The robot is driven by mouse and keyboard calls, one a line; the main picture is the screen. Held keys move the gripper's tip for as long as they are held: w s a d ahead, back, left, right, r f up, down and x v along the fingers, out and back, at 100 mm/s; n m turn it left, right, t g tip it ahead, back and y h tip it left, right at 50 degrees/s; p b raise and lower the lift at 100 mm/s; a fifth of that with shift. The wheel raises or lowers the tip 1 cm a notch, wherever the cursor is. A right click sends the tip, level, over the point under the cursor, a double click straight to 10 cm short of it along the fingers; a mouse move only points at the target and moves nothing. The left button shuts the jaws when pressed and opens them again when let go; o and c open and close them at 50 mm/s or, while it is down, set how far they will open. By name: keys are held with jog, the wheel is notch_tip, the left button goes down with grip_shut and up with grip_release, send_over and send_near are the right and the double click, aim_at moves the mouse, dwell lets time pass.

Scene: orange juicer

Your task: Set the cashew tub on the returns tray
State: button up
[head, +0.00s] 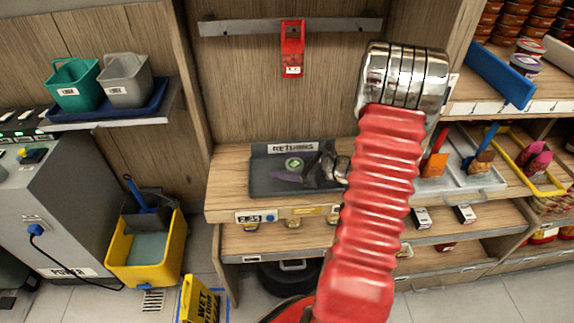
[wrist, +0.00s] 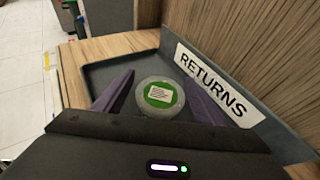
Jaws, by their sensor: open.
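The cashew tub (wrist: 160,97), a clear round tub with a green and white label on its lid, sits on the dark grey returns tray (wrist: 100,75). In the head view the green top of the tub (head: 294,164) shows on the tray (head: 262,186), below the white RETURNS sign. My gripper (wrist: 162,98) is open, with its purple fingers on either side of the tub and gaps visible between fingers and tub. In the head view my gripper (head: 296,172) is low over the tray, and my red arm hides the tray's right part.
The RETURNS sign (wrist: 218,82) stands on the tray's back edge, close to the wooden wall. A red dispenser (head: 292,50) hangs above the tray. A grey tray with scoops (head: 468,180) lies to the right. A yellow mop bucket (head: 148,250) stands on the floor at left.

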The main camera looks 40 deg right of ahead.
jog(key=v, duration=1.2)
jog(key=shift+r, duration=0.1)
jog(key=shift+a, duration=0.1)
dwell(0.6)
jog(key=a+r+n+g+y, duration=0.1)
jog(key=a+r+n+g, duration=0.3)
jog(key=a+n, duration=0.5)
jog(key=a+r+n+g+y, duration=0.1)
jog(key=a+r+n+g, duration=0.4)
jog(key=a, duration=0.8)
jog(key=s+a+r+n+t+h, duration=0.1)
jog(key=s+a+r+n+h, duration=0.2)
jog(key=n, duration=0.6)
jog(key=s+a+r+n+h, duration=0.3)
jog(key=s+a+r+n, duration=0.1)
jog(key=a+n, duration=0.3)
jog(key=shift+s+a+n+t+h, duration=0.3)
jog(key=shift+s+a+n+t, duration=0.1)
jog(key=shift+s+n, duration=0.55)
jog(key=shift+w+r, duration=0.1)
jog(key=shift+c, duration=0.5)
